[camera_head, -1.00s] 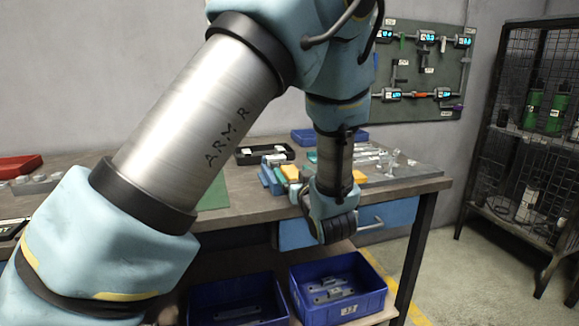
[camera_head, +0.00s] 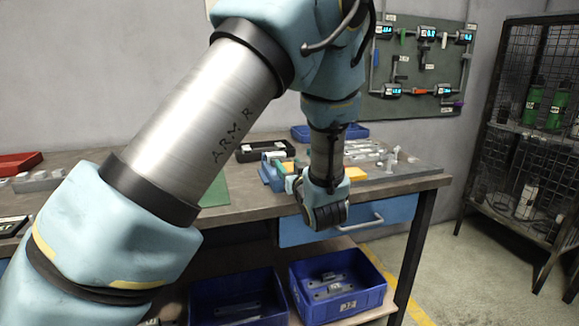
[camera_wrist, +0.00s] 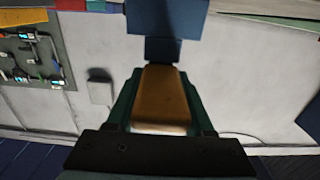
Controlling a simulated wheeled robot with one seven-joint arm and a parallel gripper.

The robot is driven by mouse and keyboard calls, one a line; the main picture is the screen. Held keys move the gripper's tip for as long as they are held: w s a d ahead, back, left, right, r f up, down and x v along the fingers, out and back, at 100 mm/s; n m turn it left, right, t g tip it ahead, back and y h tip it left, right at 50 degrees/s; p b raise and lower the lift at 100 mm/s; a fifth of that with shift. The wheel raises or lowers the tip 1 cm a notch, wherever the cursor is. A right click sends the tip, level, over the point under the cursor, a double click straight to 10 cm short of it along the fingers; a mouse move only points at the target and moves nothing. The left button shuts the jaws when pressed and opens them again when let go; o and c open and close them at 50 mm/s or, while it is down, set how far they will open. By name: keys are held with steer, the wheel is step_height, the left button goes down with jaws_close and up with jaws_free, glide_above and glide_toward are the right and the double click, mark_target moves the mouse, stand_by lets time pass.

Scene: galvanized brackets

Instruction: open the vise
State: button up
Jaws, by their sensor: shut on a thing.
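A blue vise-like body (camera_head: 271,174) stands on the bench just left of my gripper in the head view. My gripper (camera_head: 324,205) is over the front edge of the bench. Its fingertips are hidden behind the wrist there. In the wrist view, the green fingers of my gripper (camera_wrist: 161,74) are shut on an orange-brown block (camera_wrist: 160,98). A dark blue part (camera_wrist: 165,22) lies straight beyond the block. I cannot tell whether the block is joined to it or is part of the vise.
A yellow block (camera_head: 357,174) lies on the bench right of my arm, near grey metal parts (camera_head: 398,163). A blue drawer (camera_head: 385,217) with a handle is under the bench top. Blue bins (camera_head: 350,308) stand below. A mesh cabinet (camera_head: 535,130) is at right.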

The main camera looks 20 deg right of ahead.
jaws_close()
